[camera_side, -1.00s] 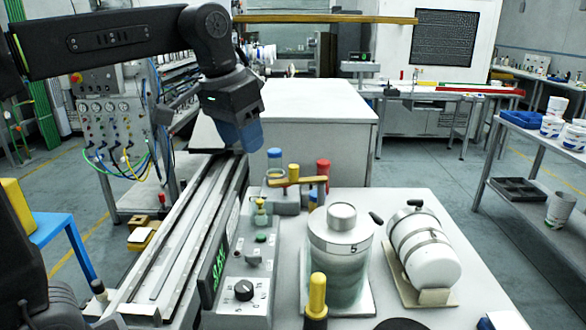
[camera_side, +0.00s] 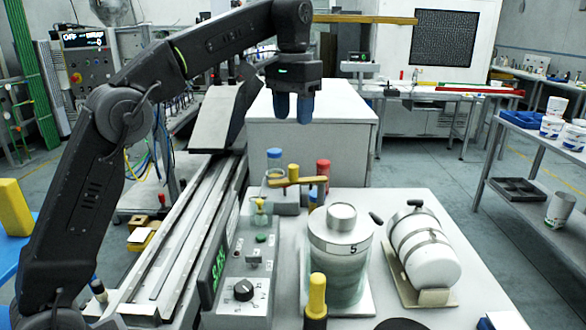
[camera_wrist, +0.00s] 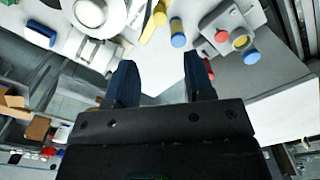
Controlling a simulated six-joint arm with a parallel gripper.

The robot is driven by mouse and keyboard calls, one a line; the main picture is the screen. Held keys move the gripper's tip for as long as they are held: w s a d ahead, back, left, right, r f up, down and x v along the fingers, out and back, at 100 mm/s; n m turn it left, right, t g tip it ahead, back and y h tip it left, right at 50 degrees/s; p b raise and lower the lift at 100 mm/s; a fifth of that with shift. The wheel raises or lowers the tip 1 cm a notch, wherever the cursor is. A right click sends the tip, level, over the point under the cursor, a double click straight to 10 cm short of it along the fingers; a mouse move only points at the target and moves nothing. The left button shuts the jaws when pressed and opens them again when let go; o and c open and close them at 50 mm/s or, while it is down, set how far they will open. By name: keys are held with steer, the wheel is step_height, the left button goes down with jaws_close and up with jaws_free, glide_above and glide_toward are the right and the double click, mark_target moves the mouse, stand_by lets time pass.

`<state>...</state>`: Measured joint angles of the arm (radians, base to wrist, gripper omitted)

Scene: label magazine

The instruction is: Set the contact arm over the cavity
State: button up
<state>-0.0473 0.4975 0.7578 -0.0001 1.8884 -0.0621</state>
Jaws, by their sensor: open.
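A brass-coloured bar (camera_side: 306,181) with an upright yellow knob (camera_side: 293,172) lies across a small grey block (camera_side: 285,199) at the back of the bench; it looks like the contact arm. I cannot clearly make out the cavity. My gripper (camera_side: 293,110) hangs above and appears beyond the bar, blue fingers down, apart and empty. In the wrist view the gripper (camera_wrist: 160,78) shows bare white surface between its fingers.
A yellow-topped post (camera_side: 317,295) is in front. A long rail (camera_side: 180,250) runs along the left. A large white box (camera_side: 318,130) stands behind.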

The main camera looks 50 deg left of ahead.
mark_target(293, 166)
step_height(293, 166, down, 12)
steer(key=shift+f, duration=0.2)
stand_by(0.4)
jaws_close()
stand_by(0.3)
